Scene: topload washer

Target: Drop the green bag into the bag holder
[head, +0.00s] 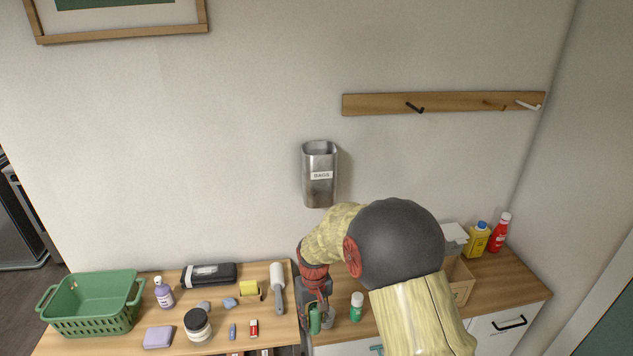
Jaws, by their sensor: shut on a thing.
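The bag holder (319,190) is a grey metal bin with a white label reading BAGS, mounted on the wall above the counter. My gripper (315,308) points down at the counter below the holder. It is shut on a small green thing, the green bag (315,321), of which only a narrow part shows between the fingers. I cannot tell whether the bag touches the counter.
A green bottle with a white cap (357,308) stands close to the right of my gripper. A wooden hook rail (450,103) is on the wall. The wall around the holder is clear.

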